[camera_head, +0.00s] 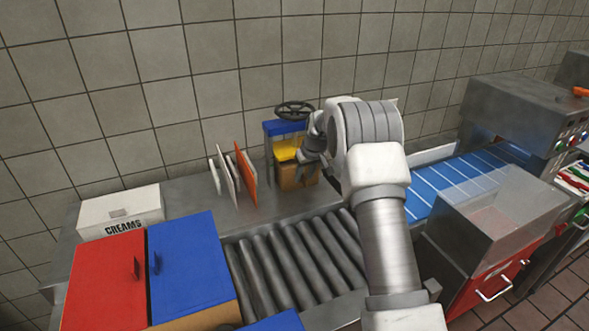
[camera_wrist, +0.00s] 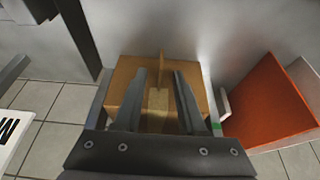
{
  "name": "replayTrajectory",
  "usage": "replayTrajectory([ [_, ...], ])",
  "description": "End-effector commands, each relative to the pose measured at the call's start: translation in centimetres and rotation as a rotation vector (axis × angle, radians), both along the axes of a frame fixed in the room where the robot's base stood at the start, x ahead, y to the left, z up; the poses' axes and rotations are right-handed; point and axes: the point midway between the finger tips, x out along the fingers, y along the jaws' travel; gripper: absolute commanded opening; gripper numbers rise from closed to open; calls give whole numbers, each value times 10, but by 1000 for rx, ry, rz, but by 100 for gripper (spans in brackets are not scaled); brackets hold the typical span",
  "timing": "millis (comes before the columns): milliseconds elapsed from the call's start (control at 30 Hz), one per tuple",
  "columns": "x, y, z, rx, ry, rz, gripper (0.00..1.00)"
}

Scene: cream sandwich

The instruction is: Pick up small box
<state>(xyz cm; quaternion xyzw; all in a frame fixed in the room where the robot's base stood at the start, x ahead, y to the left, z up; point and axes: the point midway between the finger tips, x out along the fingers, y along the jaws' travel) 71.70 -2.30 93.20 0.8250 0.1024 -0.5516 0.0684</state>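The small box is a brown cardboard box (camera_wrist: 198,80) with a thin upright divider or tab on top. In the wrist view it lies just beyond my gripper (camera_wrist: 158,72). The two fingers are apart, and the tab shows between and beyond their tips. I cannot tell whether the fingers touch the box. In the head view a brown box (camera_head: 288,180) sits on the metal counter below the yellow part of a blue-and-yellow press. My gripper (camera_head: 302,168) is right by it, partly hidden by my wrist.
Thin upright panels, one orange (camera_head: 246,174), stand left of the press (camera_head: 290,128) with its dark handwheel. A white CREAMS box (camera_head: 121,211) and red and blue lidded bins (camera_head: 190,262) are at left. A roller conveyor (camera_head: 297,262) lies in front. A blue belt (camera_head: 450,182) is at right.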

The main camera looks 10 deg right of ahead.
Motion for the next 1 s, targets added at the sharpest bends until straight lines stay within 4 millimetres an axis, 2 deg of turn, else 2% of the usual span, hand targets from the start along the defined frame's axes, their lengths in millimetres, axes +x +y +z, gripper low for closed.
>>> replayTrajectory([
  [167,0,0,0,0,-1,0,40],
  [300,0,0,0,0,-1,0,15],
  [400,0,0,0,0,-1,0,0],
  [1000,0,0,1,0,-1,0,0],
])
